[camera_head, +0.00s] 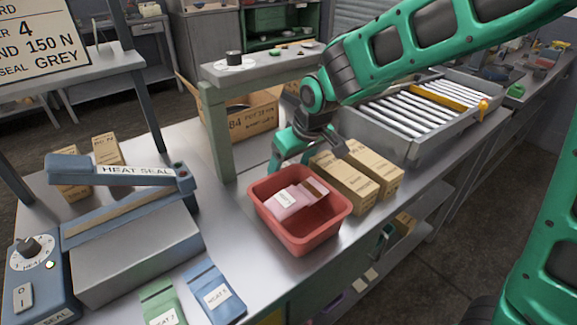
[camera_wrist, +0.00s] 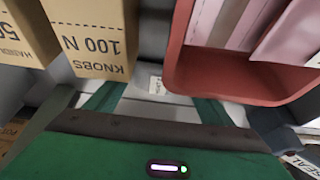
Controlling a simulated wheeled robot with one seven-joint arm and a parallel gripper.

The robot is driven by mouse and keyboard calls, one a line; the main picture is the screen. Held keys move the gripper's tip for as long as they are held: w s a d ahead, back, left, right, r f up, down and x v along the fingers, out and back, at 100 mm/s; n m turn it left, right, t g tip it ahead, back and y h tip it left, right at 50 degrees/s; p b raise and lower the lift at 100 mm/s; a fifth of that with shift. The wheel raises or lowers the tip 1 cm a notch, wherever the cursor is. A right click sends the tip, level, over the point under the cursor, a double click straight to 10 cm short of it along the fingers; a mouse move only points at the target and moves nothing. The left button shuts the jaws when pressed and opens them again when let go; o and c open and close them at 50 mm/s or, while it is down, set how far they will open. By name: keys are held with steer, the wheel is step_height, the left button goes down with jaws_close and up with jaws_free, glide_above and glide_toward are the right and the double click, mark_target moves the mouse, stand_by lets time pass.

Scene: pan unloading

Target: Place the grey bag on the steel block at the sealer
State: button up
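The heat sealer (camera_head: 120,190) stands at the left of the bench, with the bare steel block (camera_head: 140,262) in front of it. My gripper (camera_head: 308,160) is low behind the red bin (camera_head: 335,222), beside the cardboard boxes. In the wrist view its green fingers (camera_wrist: 155,100) are spread apart. A pale grey surface with a small white label (camera_wrist: 156,85) shows between and beyond the fingers. It looks like the grey bag, but its outline is unclear and I see no firm grip on it. The head view hides this spot behind the bin and gripper.
Pink bags (camera_head: 290,200) lie in the red bin. A green bag (camera_head: 162,305) and a blue bag (camera_head: 214,294) lie at the front edge. Cardboard boxes (camera_head: 345,183) stand right of my gripper, close to it. A raised shelf (camera_head: 215,125) stands behind.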

steer(key=v, duration=1.2)
steer(key=shift+r, duration=0.15)
steer(key=s+d+f+m+h, duration=0.2)
steer(key=d+m, duration=0.2)
steer(key=d, duration=1.1)
steer(key=s+d+f+m+g, duration=0.2)
steer(key=s+d+m, duration=0.3)
steer(key=s+d, duration=0.7)
steer(key=d+f, duration=0.1)
steer(key=d, duration=0.2)
steer(key=shift+s+d+f+m+g+h, duration=0.15)
steer(key=shift+s+d+m+g+h, duration=0.15)
steer(key=shift+h, duration=0.1)
steer(key=shift+o, duration=0.5)
steer(key=s+d+f+m, duration=0.1)
steer(key=s+d, duration=0.1)
steer(key=s, duration=0.3)
steer(key=s+d+f+m+g, duration=0.1)
steer(key=s+d+m, duration=0.1)
steer(key=s, duration=0.3)
steer(key=shift+s+f+m, duration=0.15)
steer(key=shift+f+m, duration=0.1)
steer(key=shift+m, duration=0.05)
